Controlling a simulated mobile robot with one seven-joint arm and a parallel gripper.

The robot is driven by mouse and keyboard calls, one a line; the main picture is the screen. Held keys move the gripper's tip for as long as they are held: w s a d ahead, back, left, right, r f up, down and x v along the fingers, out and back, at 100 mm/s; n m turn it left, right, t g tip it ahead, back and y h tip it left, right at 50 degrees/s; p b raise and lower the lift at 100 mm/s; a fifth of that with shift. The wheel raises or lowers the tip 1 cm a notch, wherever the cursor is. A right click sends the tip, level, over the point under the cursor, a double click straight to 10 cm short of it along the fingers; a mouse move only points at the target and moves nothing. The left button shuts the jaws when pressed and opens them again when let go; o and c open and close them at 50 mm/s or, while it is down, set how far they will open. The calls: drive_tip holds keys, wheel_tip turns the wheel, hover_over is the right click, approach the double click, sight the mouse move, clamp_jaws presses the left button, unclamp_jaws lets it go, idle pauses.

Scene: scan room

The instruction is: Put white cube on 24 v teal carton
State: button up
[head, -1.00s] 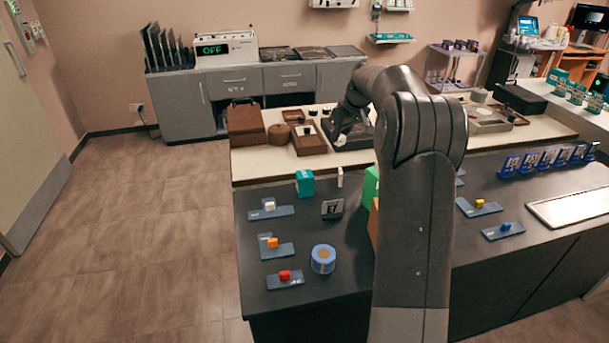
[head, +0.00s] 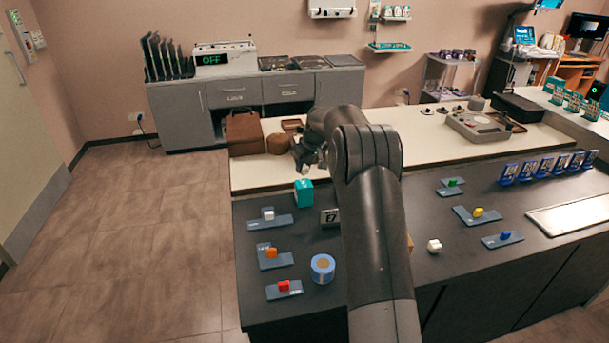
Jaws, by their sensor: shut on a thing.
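My gripper (head: 310,156) is over the pale back counter, behind the teal carton, small and partly hidden by my arm. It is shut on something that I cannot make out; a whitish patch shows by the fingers. The teal carton (head: 304,193) stands upright on the dark bench, left of my arm; its 24 V label is not readable. A white block (head: 268,213) sits on a blue-grey pad at the bench's left. Another small white piece (head: 434,245) lies on the dark bench right of my arm. I cannot tell which is the task's white cube.
Orange (head: 271,253) and red (head: 284,286) blocks sit on pads at the left, beside a blue tape roll (head: 322,268). A dark sign (head: 330,217) stands near the carton. Green, yellow (head: 478,212) and blue blocks are at the right. Brown cases (head: 245,134) stand behind.

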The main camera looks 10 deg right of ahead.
sight(306, 170)
drive_tip(key=shift+f, duration=2)
drive_tip(key=shift+f, duration=0.15)
drive_tip(key=o, duration=0.9)
drive_tip(key=shift+o, duration=0.2)
